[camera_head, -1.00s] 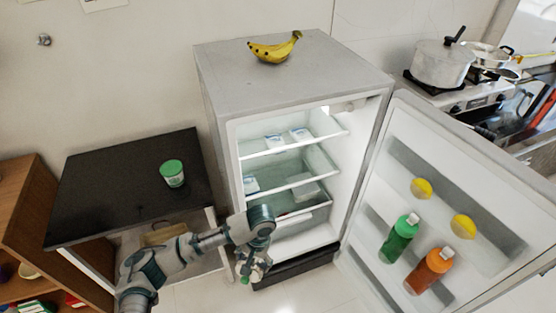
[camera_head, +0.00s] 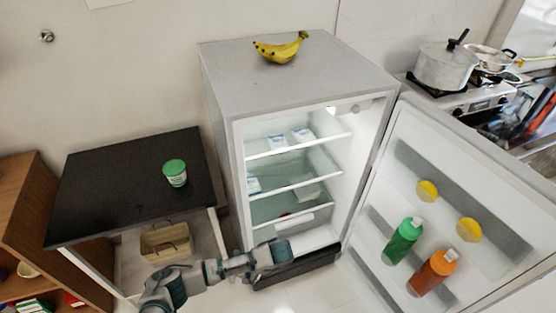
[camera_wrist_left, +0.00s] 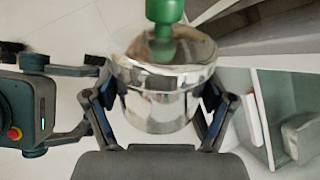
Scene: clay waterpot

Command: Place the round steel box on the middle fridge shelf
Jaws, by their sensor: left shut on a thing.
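In the head view my left arm's wrist end (camera_head: 268,256) is low in front of the fridge; the fingers and the steel box cannot be made out there. The fridge (camera_head: 219,130) stands open. Its middle shelf (camera_head: 300,183) holds small white-and-blue packages (camera_head: 253,184) at the left and a pale container (camera_head: 307,189) toward the right.
The open fridge door (camera_head: 400,170) spreads to the right, holding bottles (camera_head: 403,240) and lemons (camera_head: 427,191). The upper shelf (camera_head: 320,140) carries white boxes (camera_head: 302,134). A black-topped table (camera_head: 110,190) with a green-lidded tub (camera_head: 175,173) stands left. Bananas (camera_head: 281,48) lie on the fridge.

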